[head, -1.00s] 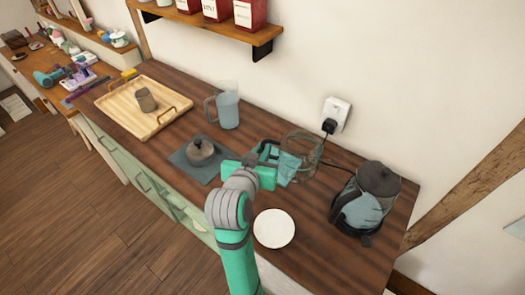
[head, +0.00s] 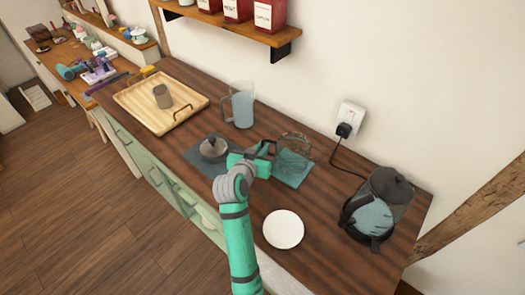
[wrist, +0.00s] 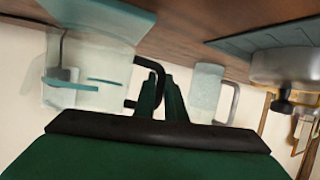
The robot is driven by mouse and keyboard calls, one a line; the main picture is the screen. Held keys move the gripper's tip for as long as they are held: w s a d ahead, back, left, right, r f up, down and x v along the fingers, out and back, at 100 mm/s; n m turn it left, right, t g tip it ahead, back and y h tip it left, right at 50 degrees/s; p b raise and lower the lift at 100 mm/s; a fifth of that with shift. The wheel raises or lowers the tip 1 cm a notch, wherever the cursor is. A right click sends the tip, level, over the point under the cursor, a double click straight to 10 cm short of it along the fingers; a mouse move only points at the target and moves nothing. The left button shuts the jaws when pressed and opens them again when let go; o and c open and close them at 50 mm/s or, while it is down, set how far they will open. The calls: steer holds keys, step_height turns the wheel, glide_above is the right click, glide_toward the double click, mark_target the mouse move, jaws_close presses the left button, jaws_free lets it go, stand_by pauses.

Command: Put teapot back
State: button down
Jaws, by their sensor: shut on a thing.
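A clear glass teapot without a lid (head: 297,147) is at the middle of the wooden counter. My gripper (head: 262,153) is shut on its dark handle, on the pot's left side. The wrist view shows the glass body (wrist: 90,62) at left and the handle (wrist: 148,66) running to my fingertips (wrist: 162,88). A teal square mat (head: 292,178) shows at and below the pot; I cannot tell whether the pot touches it. A grey lid with a knob (head: 214,147) lies on a dark slate mat (head: 193,155) to the left, also seen in the wrist view (wrist: 285,66).
A glass pitcher (head: 243,108) stands behind the lid. A white plate (head: 284,229) lies in front. A kettle (head: 375,212) stands at right, near a plugged wall socket (head: 350,117). A wooden tray (head: 190,92) with a cup (head: 162,96) is at back left.

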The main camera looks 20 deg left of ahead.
steer(key=shift+f, duration=0.7)
steer(key=shift+f, duration=0.2)
steer(key=c, duration=1.8)
jaws_free()
steer(key=shift+r, duration=0.1)
steer(key=shift+s+r, duration=0.1)
steer(key=shift+s, duration=0.1)
steer(key=v, duration=1.1)
steer(key=shift+s+r, duration=0.15)
steer(key=shift+s, duration=0.15)
